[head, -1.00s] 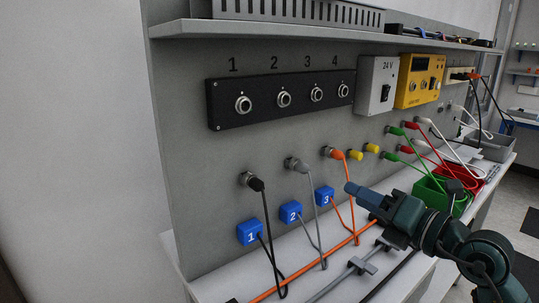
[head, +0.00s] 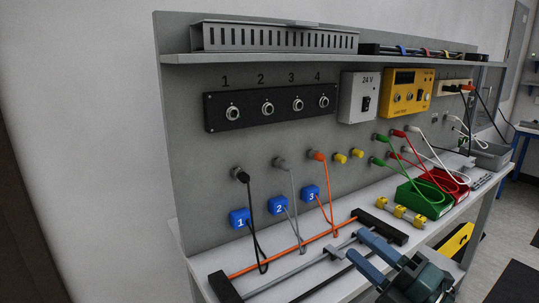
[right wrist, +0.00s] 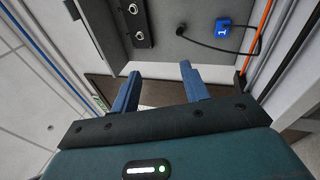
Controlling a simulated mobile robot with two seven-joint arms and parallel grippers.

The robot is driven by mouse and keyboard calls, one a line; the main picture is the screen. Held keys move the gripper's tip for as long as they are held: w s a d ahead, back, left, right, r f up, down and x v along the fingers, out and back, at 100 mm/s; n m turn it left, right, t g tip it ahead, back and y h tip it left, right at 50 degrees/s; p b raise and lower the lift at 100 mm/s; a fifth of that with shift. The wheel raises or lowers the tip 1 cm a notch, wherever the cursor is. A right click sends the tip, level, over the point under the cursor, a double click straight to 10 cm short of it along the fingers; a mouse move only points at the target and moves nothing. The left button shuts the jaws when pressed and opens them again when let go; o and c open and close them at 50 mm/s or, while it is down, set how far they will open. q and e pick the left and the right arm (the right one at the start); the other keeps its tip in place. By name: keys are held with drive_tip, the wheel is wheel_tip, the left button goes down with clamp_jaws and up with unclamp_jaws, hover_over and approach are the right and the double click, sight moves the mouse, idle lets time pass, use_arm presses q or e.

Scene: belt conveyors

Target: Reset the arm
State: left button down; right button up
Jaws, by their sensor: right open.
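My right gripper (head: 354,244) is at the lower right of the head view, in front of the workbench. Its two blue fingers are apart, with nothing between them. It points up and left toward the front part of the bench. The right wrist view also shows the open, empty fingers (right wrist: 160,72), with the bench and panel edge beyond the tips. My left gripper is not in view.
The bench panel (head: 210,170) carries a black numbered socket strip (head: 270,106) and plugged cables. A rail rack with dark end blocks (head: 380,226) lies on the bench near my gripper. Green (head: 425,200) and red (head: 445,181) bins stand at right. Floor shows at lower right.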

drive_tip(key=s+d+f+m+t+h+p, duration=0.1)
drive_tip(key=s+f+m+h, duration=0.1)
drive_tip(key=f+m+h, duration=0.45)
drive_tip(key=s+d+f+m+t+h+p, duration=0.15)
drive_tip(key=f+m+h, duration=0.25)
drive_tip(key=f+m, duration=0.55)
use_arm(q)
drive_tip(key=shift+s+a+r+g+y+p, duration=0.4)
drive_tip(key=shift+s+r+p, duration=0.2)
drive_tip(key=shift+p, duration=0.35)
use_arm(e)
drive_tip(key=s+a+f+m+g, duration=0.4)
drive_tip(key=s+f+m+g, duration=0.4)
drive_tip(key=s+f, duration=0.4)
drive_tip(key=shift+s+f+m, duration=0.15)
drive_tip(key=shift+s+m, duration=0.1)
drive_tip(key=shift+m, duration=0.05)
